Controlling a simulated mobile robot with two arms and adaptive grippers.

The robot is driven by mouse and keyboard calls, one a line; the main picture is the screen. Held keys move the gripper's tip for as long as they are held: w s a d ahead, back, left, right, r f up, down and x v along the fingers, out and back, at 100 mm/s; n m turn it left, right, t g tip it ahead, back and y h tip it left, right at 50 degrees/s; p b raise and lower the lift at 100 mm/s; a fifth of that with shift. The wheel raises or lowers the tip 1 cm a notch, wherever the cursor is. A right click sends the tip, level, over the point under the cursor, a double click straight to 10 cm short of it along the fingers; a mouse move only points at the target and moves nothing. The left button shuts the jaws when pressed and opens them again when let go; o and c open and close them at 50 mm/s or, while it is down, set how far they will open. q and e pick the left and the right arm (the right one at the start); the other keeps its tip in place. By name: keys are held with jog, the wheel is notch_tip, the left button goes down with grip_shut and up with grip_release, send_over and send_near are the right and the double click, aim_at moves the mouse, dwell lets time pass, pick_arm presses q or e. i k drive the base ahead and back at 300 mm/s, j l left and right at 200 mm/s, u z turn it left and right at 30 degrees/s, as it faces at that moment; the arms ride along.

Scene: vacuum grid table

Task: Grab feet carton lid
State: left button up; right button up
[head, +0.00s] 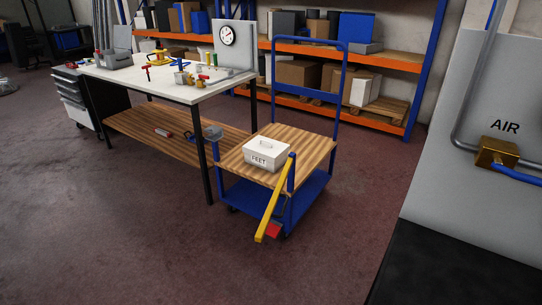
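A white carton marked FEET (261,159) stands on the wooden top of a blue cart. Its white lid (268,146) appears to be on top, with a small grey handle or loop on it. Neither my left gripper nor my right gripper shows in the head view, and no gripper is at the carton.
The blue cart (309,45) has a tall push handle at the back and a yellow bar (271,210) with a red end at its front. A white-topped workbench (193,93) with tools stands to the left. A grey AIR panel (480,90) is at right. The floor in front is clear.

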aim_at(270, 150)
jog(key=k+z, duration=0.3)
jog(key=k+l+z, duration=0.15)
jog(key=k+z, duration=0.15)
jog(key=i+j+z, duration=0.4)
jog(key=j, duration=0.2)
jog(key=i+j+z, duration=0.25)
jog(key=j+z, duration=0.2)
jog(key=j, duration=0.2)
jog(key=i+j, duration=0.15)
jog(key=j, duration=0.2)
jog(key=i+j, duration=0.15)
jog(key=j, duration=0.25)
jog(key=i+j, duration=0.15)
jog(key=j, duration=0.2)
jog(key=i+j, duration=0.15)
jog(key=j, duration=0.25)
jog(key=i+j, duration=0.15)
jog(key=j, duration=0.2)
jog(key=i+j, duration=0.15)
jog(key=j, duration=0.2)
jog(key=i+j, duration=0.1)
jog(key=j, duration=0.3)
